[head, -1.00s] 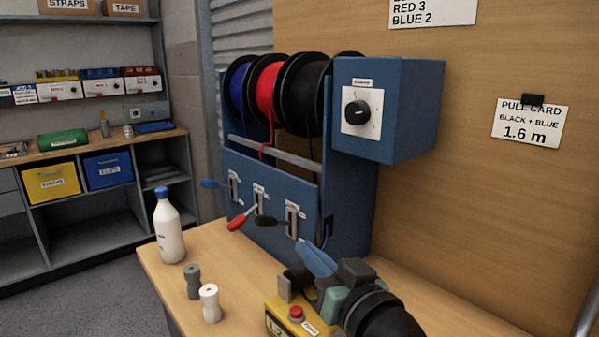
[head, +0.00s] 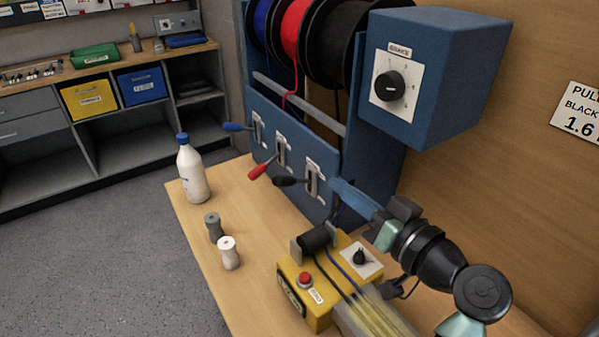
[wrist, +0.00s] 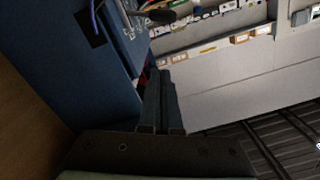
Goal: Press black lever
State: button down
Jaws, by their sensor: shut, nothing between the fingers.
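The black lever (head: 287,181) sticks out from the right-most slot of the blue panel (head: 262,158), roughly level. My gripper (head: 334,184) is shut and empty, its bluish fingers just right of that slot, close to the panel's right edge. The fingertips look apart from the black knob. In the wrist view, the shut fingers (wrist: 160,78) point up the picture, and the black lever (wrist: 160,16) shows beyond them at the top. The red lever (head: 258,171) tilts down, left of the black one. The blue lever (head: 236,127) is farther left.
A blue box with a black dial (head: 390,86) juts out above my gripper. A yellow device (head: 312,292) with a red button stands on the bench below. A white bottle (head: 192,170) and two small spools (head: 228,253) stand at the left of the bench.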

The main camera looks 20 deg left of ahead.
jog(key=shift+a, duration=0.1)
send_over(294, 181)
jog(key=d, duration=0.2)
jog(key=f, duration=0.1)
jog(key=s+f, duration=0.1)
jog(key=f+p, duration=0.1)
jog(key=f, duration=0.1)
jog(key=shift+s+a, duration=0.3)
jog(key=shift+a, duration=0.1)
jog(key=shift+f, duration=0.1)
